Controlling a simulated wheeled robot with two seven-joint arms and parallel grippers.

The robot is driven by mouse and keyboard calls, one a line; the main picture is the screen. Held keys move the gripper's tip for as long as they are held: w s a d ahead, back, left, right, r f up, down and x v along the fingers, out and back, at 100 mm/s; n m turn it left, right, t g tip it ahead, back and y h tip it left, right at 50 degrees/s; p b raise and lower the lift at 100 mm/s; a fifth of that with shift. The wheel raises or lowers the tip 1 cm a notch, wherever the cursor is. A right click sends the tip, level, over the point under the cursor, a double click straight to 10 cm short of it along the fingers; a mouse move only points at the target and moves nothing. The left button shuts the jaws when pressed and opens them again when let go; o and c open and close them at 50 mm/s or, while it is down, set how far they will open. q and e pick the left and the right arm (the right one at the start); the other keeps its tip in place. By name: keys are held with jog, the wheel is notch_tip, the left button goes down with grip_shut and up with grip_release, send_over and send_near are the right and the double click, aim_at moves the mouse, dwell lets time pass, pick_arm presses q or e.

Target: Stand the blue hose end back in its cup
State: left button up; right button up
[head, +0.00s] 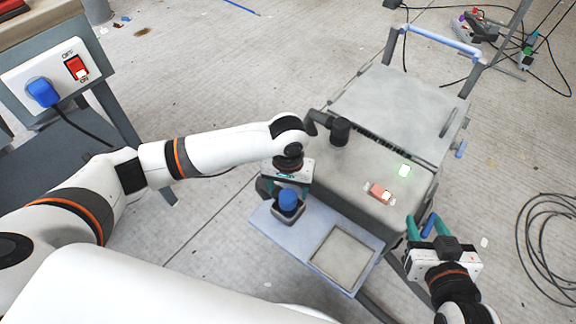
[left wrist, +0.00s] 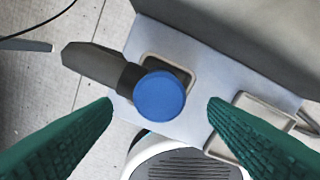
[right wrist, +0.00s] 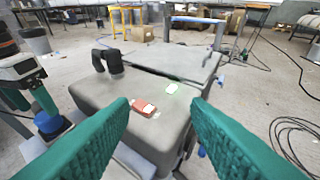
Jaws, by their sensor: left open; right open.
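The blue hose end (head: 288,199) stands above a dark, square-rimmed cup on the pale shelf at the front of the grey machine. In the left wrist view its round blue face (left wrist: 159,95) has a black collar, and a grey nozzle-like part points up-left. It overlaps the square cup rim (left wrist: 190,77); I cannot tell whether it is seated. My left gripper (head: 285,187) is open right above it, with the blue face between and beyond the fingertips. My right gripper (head: 428,231) is open and empty near the machine's right front corner.
The shelf (head: 264,217) also has an empty square recess (head: 343,255). The machine (head: 360,165) carries a black elbow pipe (head: 341,131), a red switch (head: 380,193) and a green light (head: 404,171). A workbench socket panel (head: 55,72) is at left. Cable coils (head: 545,245) lie right.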

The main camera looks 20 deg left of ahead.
pick_arm(q)
notch_tip(320, 180, up, 7)
jog(key=p, duration=0.3)
jog(key=s+d+f+m+t+h, duration=0.2)
jog(key=s+d+m+h, duration=0.15)
jog(key=s+d, duration=0.4)
jog(key=s+a+t+y, duration=0.1)
jog(key=s+a, duration=0.3)
jog(key=a, duration=0.3)
jog(key=s+a+f+t+y, duration=0.1)
jog(key=s+a+t+y, duration=0.1)
jog(key=s+a, duration=0.3)
jog(key=shift+s+a+f+n, duration=0.15)
jog(key=shift+s+a+n, duration=0.2)
jog(key=shift+a, duration=0.75)
pick_arm(e)
jog(key=s+d+f+g+h, duration=0.2)
jog(key=s+d+f+g, duration=0.1)
jog(key=s+f+g, duration=0.4)
jog(key=s+g, duration=0.1)
jog(key=s, duration=0.2)
jog(key=shift+d, duration=0.4)
pick_arm(q)
jog(key=shift+w, duration=0.1)
